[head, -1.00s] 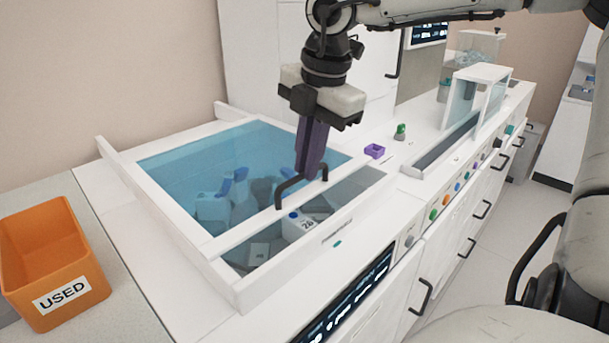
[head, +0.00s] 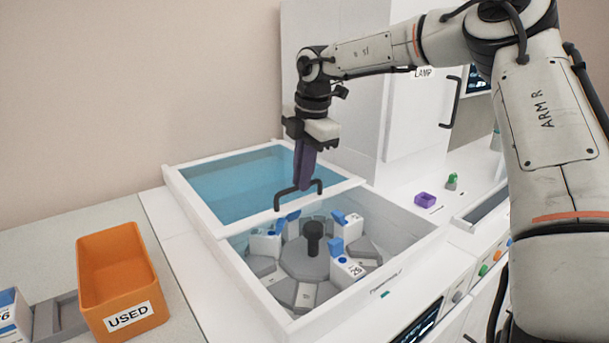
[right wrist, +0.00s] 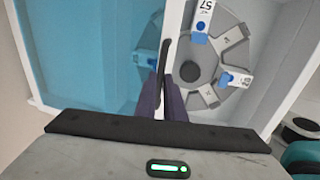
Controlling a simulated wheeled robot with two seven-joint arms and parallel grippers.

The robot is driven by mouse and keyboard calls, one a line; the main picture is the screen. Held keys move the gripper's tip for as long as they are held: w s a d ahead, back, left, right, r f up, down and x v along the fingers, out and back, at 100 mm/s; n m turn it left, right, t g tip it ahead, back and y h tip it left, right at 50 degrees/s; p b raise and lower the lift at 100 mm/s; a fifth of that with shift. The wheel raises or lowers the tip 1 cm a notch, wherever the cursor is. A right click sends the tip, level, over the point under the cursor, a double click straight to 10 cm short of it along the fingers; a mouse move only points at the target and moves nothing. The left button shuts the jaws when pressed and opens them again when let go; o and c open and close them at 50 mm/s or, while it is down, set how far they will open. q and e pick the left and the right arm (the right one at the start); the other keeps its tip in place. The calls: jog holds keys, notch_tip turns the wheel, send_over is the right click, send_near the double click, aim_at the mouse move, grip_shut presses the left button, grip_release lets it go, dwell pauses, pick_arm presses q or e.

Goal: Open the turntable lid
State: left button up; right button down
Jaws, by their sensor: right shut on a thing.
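The turntable lid (head: 235,178) is a blue see-through pane in a white frame, slid toward the back so the front part of the well is uncovered. Its black handle (head: 298,190) stands on the frame's front bar. My right gripper (head: 303,186) is shut on the handle, its purple fingers pointing down; the handle and fingers also show in the right wrist view (right wrist: 163,85). The grey turntable (head: 305,260) with a black centre knob (head: 313,238) lies in the open part and carries several white boxes with blue tops. My left gripper is out of view.
An orange bin (head: 122,280) labelled USED stands on the left counter beside a grey tray (head: 55,318). A small purple holder (head: 425,200) and a green item (head: 451,181) stand on the right. A tall white cabinet (head: 345,80) rises behind.

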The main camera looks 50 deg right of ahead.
jog(key=c, duration=1.8)
grip_release()
jog(key=shift+c, duration=0.2)
jog(key=shift+r, duration=0.1)
notch_tip(320, 180, up, 10)
jog(key=s, duration=0.2)
jog(key=shift+a, duration=0.2)
